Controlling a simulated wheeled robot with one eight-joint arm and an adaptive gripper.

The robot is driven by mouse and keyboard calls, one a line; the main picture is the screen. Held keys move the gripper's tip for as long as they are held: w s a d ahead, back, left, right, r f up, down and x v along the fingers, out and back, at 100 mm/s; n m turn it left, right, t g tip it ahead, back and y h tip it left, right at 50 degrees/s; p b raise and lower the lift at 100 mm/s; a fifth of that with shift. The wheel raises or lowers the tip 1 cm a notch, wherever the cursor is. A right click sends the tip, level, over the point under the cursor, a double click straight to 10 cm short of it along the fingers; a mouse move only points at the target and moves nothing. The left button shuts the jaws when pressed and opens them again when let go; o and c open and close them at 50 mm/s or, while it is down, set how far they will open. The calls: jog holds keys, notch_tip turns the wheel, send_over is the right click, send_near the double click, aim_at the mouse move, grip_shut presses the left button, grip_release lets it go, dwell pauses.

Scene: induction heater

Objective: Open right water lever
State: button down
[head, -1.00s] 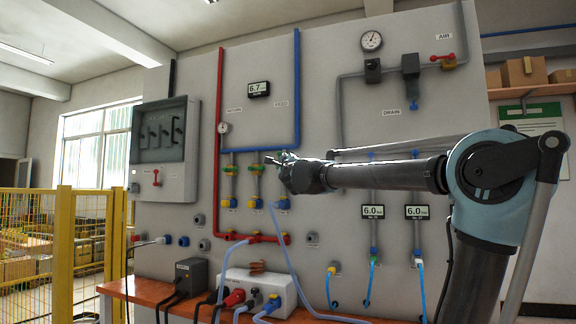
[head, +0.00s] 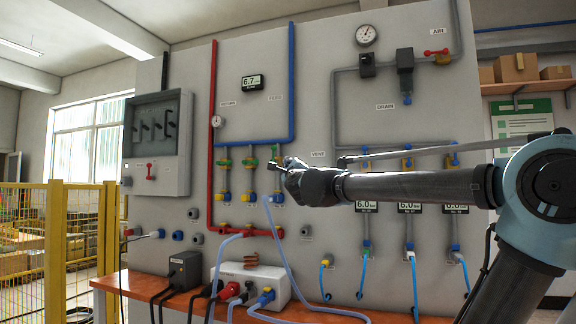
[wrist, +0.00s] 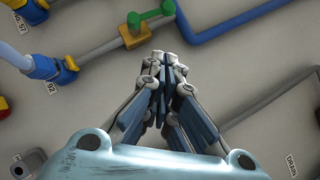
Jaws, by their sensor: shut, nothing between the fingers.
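The right water lever is a green handle on a brass valve, above a yellow-and-blue fitting. In the head view the green handle (head: 275,149) shows just above my gripper (head: 277,165), roughly upright. In the wrist view the green handle (wrist: 151,17) lies roughly along its pipe, beyond my fingertips (wrist: 163,57). My gripper is shut and empty, with its fingertips just beside the valve body (wrist: 135,34). I cannot tell whether they touch it. The left lever (head: 223,162) and middle lever (head: 249,161) are green and lie crosswise.
A blue pipe (head: 292,85) and a red pipe (head: 211,130) run down the panel near the valves. A pale hose (head: 273,225) hangs below the right valve. An orange bench (head: 135,282) holds a white box (head: 262,278).

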jog(key=shift+v, duration=2)
